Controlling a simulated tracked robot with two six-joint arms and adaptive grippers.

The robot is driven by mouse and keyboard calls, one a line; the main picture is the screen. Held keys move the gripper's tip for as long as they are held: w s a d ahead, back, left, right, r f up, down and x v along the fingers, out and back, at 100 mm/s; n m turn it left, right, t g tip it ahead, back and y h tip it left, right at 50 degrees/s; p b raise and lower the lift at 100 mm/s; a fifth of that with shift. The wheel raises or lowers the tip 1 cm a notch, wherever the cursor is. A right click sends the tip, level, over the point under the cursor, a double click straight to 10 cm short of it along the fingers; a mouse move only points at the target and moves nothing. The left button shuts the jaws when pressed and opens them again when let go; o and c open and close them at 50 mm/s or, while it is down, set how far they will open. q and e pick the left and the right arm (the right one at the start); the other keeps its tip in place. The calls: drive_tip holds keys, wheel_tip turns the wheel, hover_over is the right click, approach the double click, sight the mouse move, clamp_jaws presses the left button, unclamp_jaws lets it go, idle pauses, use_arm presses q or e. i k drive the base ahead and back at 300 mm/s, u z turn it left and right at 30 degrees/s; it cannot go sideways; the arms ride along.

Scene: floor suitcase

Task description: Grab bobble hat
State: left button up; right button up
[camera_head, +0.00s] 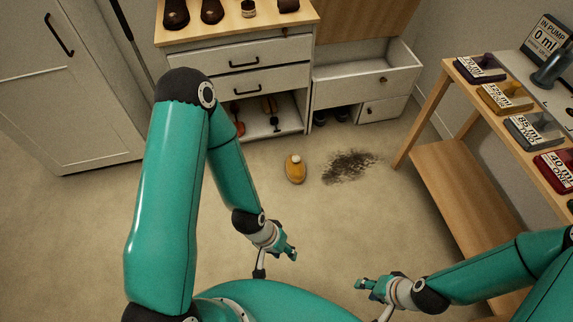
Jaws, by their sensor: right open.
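I see no bobble hat in the head view. My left gripper (289,252) hangs over the floor near the bottom middle, with nothing visible in it. It is small and turned so that its fingers are hard to make out. My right gripper (364,284) is open and empty, lower and to the right, pointing left. Both grippers are apart from the furniture.
A yellow object (295,169) lies on the floor beside a dark dirt patch (348,167). Behind stand a drawer cabinet (240,60) and an open drawer (365,88). A wooden table (452,92) with labelled items is at right. Floor at left is clear.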

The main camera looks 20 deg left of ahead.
sight(295, 170)
drive_tip(key=u, duration=0.6)
drive_tip(key=i, duration=1.3)
drive_tip(key=u, duration=0.6)
